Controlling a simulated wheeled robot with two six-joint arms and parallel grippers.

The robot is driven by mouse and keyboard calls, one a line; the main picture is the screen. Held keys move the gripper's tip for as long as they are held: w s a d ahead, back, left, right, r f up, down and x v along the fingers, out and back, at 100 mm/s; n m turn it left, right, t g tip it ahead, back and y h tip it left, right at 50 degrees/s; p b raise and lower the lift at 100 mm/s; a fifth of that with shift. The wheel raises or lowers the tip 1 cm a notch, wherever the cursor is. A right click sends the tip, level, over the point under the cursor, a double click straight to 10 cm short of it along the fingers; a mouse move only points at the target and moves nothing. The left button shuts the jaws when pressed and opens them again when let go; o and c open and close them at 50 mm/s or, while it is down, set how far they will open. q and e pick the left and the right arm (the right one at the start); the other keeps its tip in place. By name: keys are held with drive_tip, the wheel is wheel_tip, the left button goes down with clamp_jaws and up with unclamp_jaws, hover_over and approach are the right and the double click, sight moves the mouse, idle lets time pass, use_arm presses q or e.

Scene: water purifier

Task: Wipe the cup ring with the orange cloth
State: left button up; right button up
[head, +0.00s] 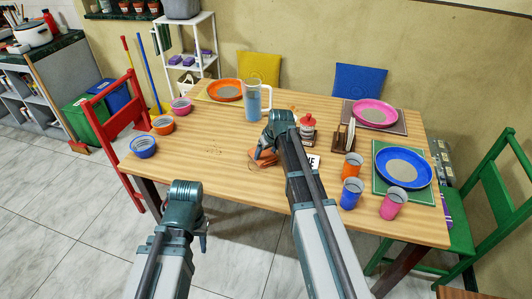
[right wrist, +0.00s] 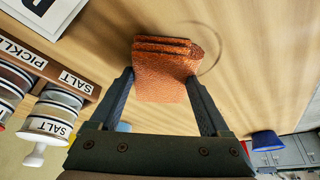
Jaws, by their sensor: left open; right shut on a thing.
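The orange cloth (right wrist: 165,75) is folded in layers, and my right gripper (right wrist: 160,80) is shut on it. In the head view the cloth (head: 262,165) is at the middle of the table, under my right gripper (head: 265,154). It is at or just above the wood; I cannot tell if it touches. The cup ring (right wrist: 214,52) shows in the right wrist view as a thin dark arc just right of the cloth; the cloth hides part of it. I cannot make it out in the head view. My left gripper (head: 199,232) is open and empty, in front of the table's near edge.
A pitcher (head: 252,103) stands behind the cloth, with a red-lidded jar (head: 307,124) to its right. Cups and the blue plate (head: 403,167) fill the right side. The wooden table (head: 205,150) is clear left of the cloth.

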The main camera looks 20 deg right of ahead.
sight(262, 161)
drive_tip(key=shift+s+a+f, duration=0.1)
drive_tip(key=shift+s+a, duration=0.45)
drive_tip(key=shift+s, duration=0.3)
drive_tip(key=shift+s+a+f, duration=0.1)
drive_tip(key=shift+s+a, duration=0.45)
drive_tip(key=shift+s, duration=0.3)
drive_tip(key=shift+s+a+r, duration=0.1)
drive_tip(key=shift+s+a, duration=0.45)
drive_tip(key=shift+s, duration=0.3)
drive_tip(key=shift+s+a, duration=0.55)
drive_tip(key=shift+s, duration=0.25)
drive_tip(key=shift+w+r, duration=0.1)
drive_tip(key=shift+w, duration=0.1)
drive_tip(key=shift+w+d, duration=0.55)
drive_tip(key=shift+w, duration=0.25)
drive_tip(key=shift+w+d, duration=0.5)
drive_tip(key=shift+w, duration=0.25)
drive_tip(key=shift+w+d, duration=0.1)
drive_tip(key=shift+w+d, duration=0.6)
drive_tip(key=shift+w, duration=0.25)
drive_tip(key=shift+w+d, duration=0.55)
drive_tip(key=shift+w, duration=0.3)
